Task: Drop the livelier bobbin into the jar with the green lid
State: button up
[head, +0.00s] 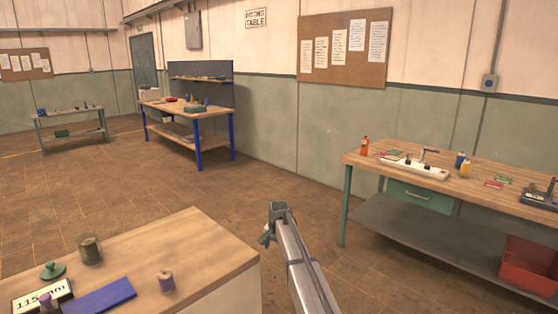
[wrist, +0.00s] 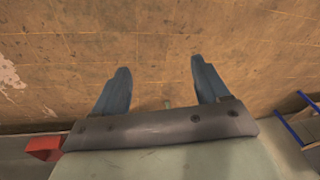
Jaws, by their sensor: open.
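On the near table at lower left in the head view, a wooden bobbin with dull purple-grey winding (head: 166,281) stands upright near the front right. A second bobbin, with stronger purple winding (head: 46,301), stands at the lower left, partly cut off by the frame. A dark grey-green jar (head: 91,250) stands behind them. A green knobbed lid (head: 53,270) appears to lie on the table left of the jar. My gripper (head: 277,212) is beyond the table's right edge, away from these things. In the wrist view my gripper (wrist: 162,82) is open and empty above the floor.
A workbench (head: 470,185) with a power strip and bottles stands at right. Another bench (head: 188,110) stands behind. Open floor lies between.

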jog(key=s+d+f+n+g, duration=0.1)
jog(key=s+d+f, duration=0.4)
jog(key=s+f, duration=0.5)
jog(key=s+d+f+g, duration=0.2)
jog(key=s+d+f, duration=0.2)
jog(key=s+f, duration=0.6)
jog(key=s+d+f+n+g, duration=0.1)
jog(key=s+d+f, duration=0.4)
jog(key=s+f, duration=0.5)
jog(key=s+d+f+n+g, duration=0.1)
jog(key=s+f, duration=0.1)
jog(key=s, duration=1.1)
jog(key=s+d+f+n+g, duration=0.1)
jog(key=s+f+g, duration=0.1)
jog(key=s, duration=1.1)
jog(key=s+d+f+n+g, duration=0.1)
jog(key=s+f, duration=0.3)
jog(key=s, duration=0.9)
jog(key=shift+s+d+f+n+g, duration=0.2)
jog(key=shift+d+n+g, duration=0.2)
jog(key=shift+d+g, duration=0.25)
